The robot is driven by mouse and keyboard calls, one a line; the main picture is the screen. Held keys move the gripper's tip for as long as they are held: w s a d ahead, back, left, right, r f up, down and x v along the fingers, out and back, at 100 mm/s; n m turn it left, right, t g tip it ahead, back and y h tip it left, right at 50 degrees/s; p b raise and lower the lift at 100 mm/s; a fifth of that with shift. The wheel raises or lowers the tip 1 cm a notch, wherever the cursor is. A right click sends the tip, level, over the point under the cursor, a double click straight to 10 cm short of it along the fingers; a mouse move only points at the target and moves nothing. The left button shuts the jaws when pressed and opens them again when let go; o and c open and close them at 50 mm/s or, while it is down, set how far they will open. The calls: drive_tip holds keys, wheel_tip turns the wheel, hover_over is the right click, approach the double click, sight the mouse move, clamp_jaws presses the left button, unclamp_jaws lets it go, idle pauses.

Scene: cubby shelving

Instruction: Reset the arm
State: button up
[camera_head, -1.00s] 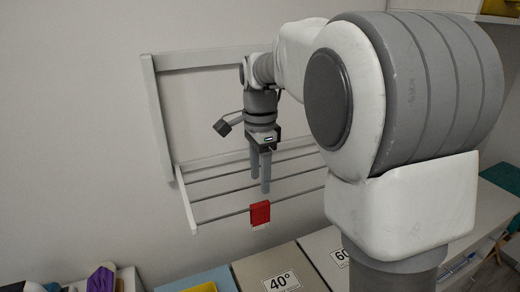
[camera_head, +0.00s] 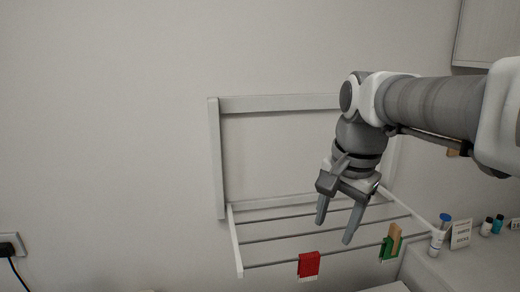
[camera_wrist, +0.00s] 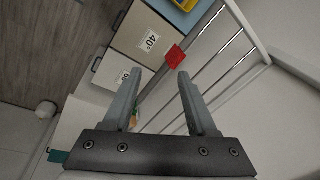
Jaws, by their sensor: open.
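My gripper (camera_head: 335,220) is at the end of my arm, above the wall-mounted drying rack, with its two fingers pointing down. It is open, and nothing shows between the fingers. The wrist view shows the same spread fingers (camera_wrist: 156,84) with the rack rods behind them. A red cloth or clip (camera_head: 309,264) hangs on the front rod, below and left of my gripper. It also shows past the fingertips in the wrist view (camera_wrist: 175,57), apart from them.
The drying rack (camera_head: 214,160) is on the wall. A green and tan item (camera_head: 391,245) is at its front right. Bottles and a sign (camera_head: 461,234) stand on a counter at right. A wall socket (camera_head: 10,246) is at left. The wall at upper left is clear.

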drive_tip(key=s+f+n+t, duration=0.1)
drive_tip(key=s+f+n, duration=0.2)
drive_tip(key=s, duration=0.3)
drive_tip(key=s+f+n+t, duration=0.2)
drive_tip(key=s+f+n, duration=0.1)
drive_tip(key=s+n, duration=0.3)
drive_tip(key=shift+s+d+f, duration=0.25)
drive_tip(key=shift+s+f, duration=0.1)
idle(0.4)
drive_tip(key=shift+c, duration=0.6)
drive_tip(key=shift+a+n, duration=0.2)
drive_tip(key=shift+n, duration=0.1)
